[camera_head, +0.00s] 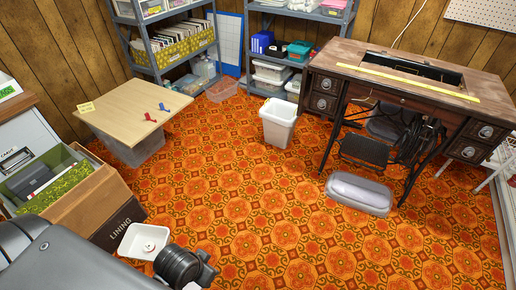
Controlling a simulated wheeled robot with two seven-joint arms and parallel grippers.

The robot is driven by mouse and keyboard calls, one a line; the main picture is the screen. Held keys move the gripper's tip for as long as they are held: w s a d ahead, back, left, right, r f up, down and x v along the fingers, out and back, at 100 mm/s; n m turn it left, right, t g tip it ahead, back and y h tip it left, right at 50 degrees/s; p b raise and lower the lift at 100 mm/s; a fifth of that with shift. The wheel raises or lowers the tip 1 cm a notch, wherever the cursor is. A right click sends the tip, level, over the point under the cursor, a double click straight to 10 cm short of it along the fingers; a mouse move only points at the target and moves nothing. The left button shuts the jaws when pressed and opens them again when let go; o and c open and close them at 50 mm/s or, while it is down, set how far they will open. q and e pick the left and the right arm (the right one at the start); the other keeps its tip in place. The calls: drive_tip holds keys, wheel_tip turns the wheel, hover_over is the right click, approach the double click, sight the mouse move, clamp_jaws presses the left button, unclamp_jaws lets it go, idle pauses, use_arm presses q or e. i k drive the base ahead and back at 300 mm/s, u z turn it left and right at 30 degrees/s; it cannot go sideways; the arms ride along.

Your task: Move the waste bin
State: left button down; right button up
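The waste bin (278,125) is a white, open-topped, tapered bin. It stands upright on the orange patterned carpet, left of the sewing table and in front of the right shelf. Its inside looks empty from here, though the bottom is hard to see. Part of my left arm shows at the lower left, grey with a black joint, well apart from the bin. Neither of my grippers can be made out in this view.
The treadle sewing table (330,58) stands right of the bin, with a grey lidded tub (359,194) on the floor before it. A low wooden-topped table (125,112), a white tray (143,241) and a box (120,226) are left. The middle carpet is clear.

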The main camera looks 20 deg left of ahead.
sight(280, 137)
drive_tip(key=k, duration=0.3)
drive_tip(key=z, duration=0.15)
drive_tip(key=i, duration=1.75)
drive_tip(key=z, duration=2.75)
drive_tip(key=k, duration=0.4)
drive_tip(key=u, duration=2.6)
